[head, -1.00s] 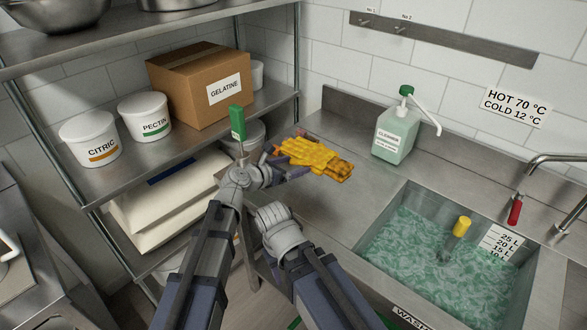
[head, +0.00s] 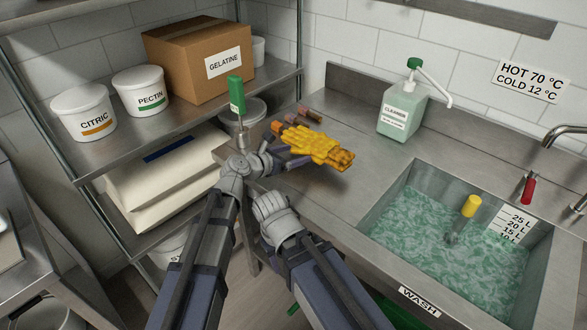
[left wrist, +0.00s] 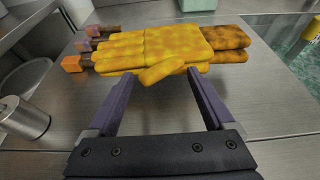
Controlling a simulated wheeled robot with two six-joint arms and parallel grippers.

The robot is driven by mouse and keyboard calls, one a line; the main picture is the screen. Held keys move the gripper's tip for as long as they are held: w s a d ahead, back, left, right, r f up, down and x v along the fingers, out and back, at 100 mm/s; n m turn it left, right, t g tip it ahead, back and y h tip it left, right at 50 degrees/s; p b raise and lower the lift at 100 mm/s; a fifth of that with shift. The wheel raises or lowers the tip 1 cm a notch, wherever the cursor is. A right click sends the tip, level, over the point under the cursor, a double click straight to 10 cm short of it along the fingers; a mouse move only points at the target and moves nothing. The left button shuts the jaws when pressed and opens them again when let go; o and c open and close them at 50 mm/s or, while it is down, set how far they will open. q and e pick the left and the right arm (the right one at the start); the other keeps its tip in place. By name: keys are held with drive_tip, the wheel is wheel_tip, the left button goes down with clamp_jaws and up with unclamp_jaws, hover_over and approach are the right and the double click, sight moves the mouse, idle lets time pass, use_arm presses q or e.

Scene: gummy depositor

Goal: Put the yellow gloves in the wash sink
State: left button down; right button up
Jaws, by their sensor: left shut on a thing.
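The yellow gloves (head: 318,147), stained brown toward one end, are at the left end of the steel counter. My left gripper (head: 290,158) holds them from their near left side. In the left wrist view the gloves (left wrist: 150,50) lie across the fingertips of my left gripper (left wrist: 160,90). I cannot tell whether they touch the counter. The wash sink (head: 420,289), labelled WASH, is to the right and holds greenish water. My right gripper is not seen.
Several small coloured-ended pieces (head: 310,116) lie behind the gloves. A green cleanser bottle (head: 402,112) stands at the back. A shelf with tubs and a gelatine box (head: 198,60) is at left. A yellow-topped piece (head: 470,206) stands in the sink. Counter between gloves and sink is clear.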

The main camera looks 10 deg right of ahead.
sight(293, 172)
use_arm(q)
drive_tip(key=shift+f+b, duration=1.8)
drive_tip(key=shift+b, duration=0.05)
drive_tip(key=shift+f, duration=0.1)
drive_tip(key=shift+f, duration=0.15)
unclamp_jaws()
